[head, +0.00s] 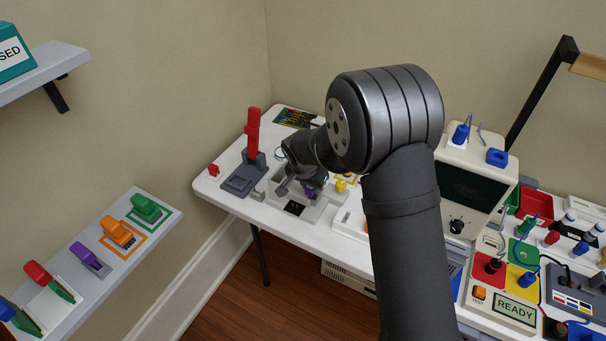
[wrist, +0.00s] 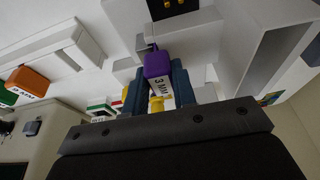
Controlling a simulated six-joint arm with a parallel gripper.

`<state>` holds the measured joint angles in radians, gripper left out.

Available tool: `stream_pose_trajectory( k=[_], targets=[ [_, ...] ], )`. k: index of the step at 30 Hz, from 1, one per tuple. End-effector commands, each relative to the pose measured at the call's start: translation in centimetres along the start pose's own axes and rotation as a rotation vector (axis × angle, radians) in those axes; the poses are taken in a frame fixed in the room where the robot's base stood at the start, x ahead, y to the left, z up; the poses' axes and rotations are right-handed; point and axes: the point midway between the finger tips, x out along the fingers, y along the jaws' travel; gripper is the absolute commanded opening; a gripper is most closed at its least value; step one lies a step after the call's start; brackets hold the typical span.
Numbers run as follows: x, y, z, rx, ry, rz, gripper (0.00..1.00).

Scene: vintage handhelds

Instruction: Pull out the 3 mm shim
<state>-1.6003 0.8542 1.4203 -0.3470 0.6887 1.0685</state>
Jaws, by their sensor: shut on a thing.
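The purple 3 mm shim (wrist: 157,66) has a white label reading "3 MM" in the wrist view. My gripper (wrist: 160,92) is shut on it, with one dark blue finger on each side. In the head view the shim shows as a small purple patch (head: 310,194) below my gripper (head: 305,188), over the grey fixture (head: 322,209). The fixture also shows in the wrist view (wrist: 196,35), close by the shim's far end. I cannot tell whether that end still sits inside the fixture.
A red lever (head: 252,135) on a dark base stands left of the fixture. Orange (wrist: 28,80) and green (wrist: 8,96) labelled blocks lie to one side in the wrist view. A beige monitor (head: 470,185) and colored pads crowd the table's right. A shelf (head: 85,270) holds colored pieces.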

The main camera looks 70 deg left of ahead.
Motion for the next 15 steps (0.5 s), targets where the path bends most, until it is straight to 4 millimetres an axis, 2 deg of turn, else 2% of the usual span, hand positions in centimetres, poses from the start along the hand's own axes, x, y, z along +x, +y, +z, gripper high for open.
stream_pose_trajectory(
  k=[15],
  targets=[
    [-1.09,-0.02,-0.34,0.001,0.000,-0.001,0.00]
  ],
)
